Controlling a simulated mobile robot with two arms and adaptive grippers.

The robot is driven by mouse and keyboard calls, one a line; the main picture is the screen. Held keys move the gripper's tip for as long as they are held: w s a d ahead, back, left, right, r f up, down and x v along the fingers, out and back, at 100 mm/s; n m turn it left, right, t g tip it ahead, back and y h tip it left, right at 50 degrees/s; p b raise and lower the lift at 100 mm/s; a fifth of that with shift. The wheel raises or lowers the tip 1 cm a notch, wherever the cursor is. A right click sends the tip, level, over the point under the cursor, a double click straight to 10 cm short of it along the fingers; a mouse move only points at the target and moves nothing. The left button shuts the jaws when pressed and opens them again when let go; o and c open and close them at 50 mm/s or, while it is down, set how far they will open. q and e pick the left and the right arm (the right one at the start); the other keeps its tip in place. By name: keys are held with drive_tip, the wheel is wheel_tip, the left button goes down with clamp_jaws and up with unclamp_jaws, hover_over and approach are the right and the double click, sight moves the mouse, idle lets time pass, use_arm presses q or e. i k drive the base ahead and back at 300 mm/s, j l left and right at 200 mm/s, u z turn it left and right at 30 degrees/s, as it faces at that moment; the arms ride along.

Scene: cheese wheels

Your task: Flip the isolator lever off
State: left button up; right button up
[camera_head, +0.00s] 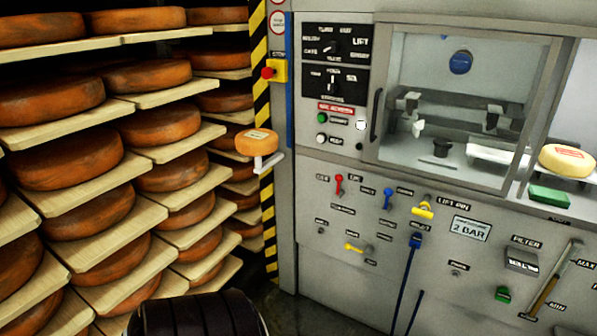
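Several small levers sit on the grey machine panel (300,240). Another yellow lever (353,247) lies roughly level lower down. I cannot tell for certain which one is the isolator lever. Neither of my grippers is in view.
Shelves of cheese wheels (66,153) fill the left side. A small cheese on a bracket (257,142) juts out left of the panel. A glass-fronted cabinet (445,60) is above the levers. A red emergency button (267,72) is upper left.

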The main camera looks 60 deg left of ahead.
sight(340, 192)
drive_tip(key=u, duration=1.75)
